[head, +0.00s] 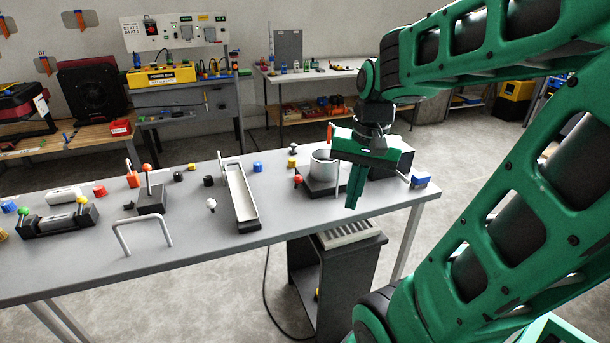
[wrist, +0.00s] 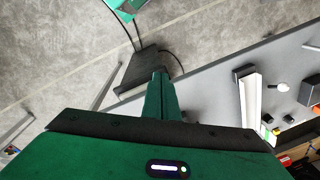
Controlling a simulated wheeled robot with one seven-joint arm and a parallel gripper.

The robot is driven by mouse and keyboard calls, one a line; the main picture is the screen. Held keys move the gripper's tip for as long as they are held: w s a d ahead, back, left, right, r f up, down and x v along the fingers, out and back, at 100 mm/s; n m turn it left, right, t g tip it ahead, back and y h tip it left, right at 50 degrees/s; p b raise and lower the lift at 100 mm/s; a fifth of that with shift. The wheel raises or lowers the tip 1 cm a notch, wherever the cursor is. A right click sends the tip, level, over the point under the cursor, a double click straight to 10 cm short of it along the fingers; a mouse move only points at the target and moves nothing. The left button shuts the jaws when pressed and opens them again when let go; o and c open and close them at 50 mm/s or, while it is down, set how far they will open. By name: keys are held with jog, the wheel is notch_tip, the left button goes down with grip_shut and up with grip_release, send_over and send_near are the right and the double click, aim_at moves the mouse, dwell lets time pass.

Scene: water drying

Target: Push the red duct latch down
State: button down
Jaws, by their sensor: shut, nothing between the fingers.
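My gripper (head: 353,201) points down over the right part of the grey table, its green fingers closed together and empty. The fingers also show in the wrist view (wrist: 160,78). Just left of it, in the head view, a grey metal cylinder (head: 323,172) stands on a dark base. An upright red piece (head: 331,132) shows above the cylinder, partly hidden by my gripper. A red ball knob (head: 298,180) sits at the base's left side. I cannot tell which of these two is the duct latch. No contact with either is visible.
A slanted channel (head: 243,195) stands left of the cylinder. A lever with an orange knob (head: 147,168), a white arch (head: 143,233) and small coloured blocks stand farther left. A blue block (head: 421,180) sits at the right end. A dark cabinet (head: 335,275) stands below the table.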

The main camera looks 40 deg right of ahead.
aim_at(297, 183)
jog(key=w+d+r+m+t, duration=0.1)
jog(key=w+d+m, duration=0.1)
jog(key=w, duration=0.7)
jog(key=w+d+r+m+t, duration=0.1)
jog(key=w+d+r+m, duration=0.1)
jog(key=w+m, duration=0.3)
jog(key=w, duration=0.3)
jog(key=shift+w+d+r+y, duration=0.15)
jog(key=shift+w+d+y, duration=0.1)
jog(key=shift+w+y, duration=0.15)
jog(key=x, duration=1)
jog(key=shift+a, duration=0.2)
jog(key=shift+d, duration=0.1)
jog(key=shift+w, duration=0.1)
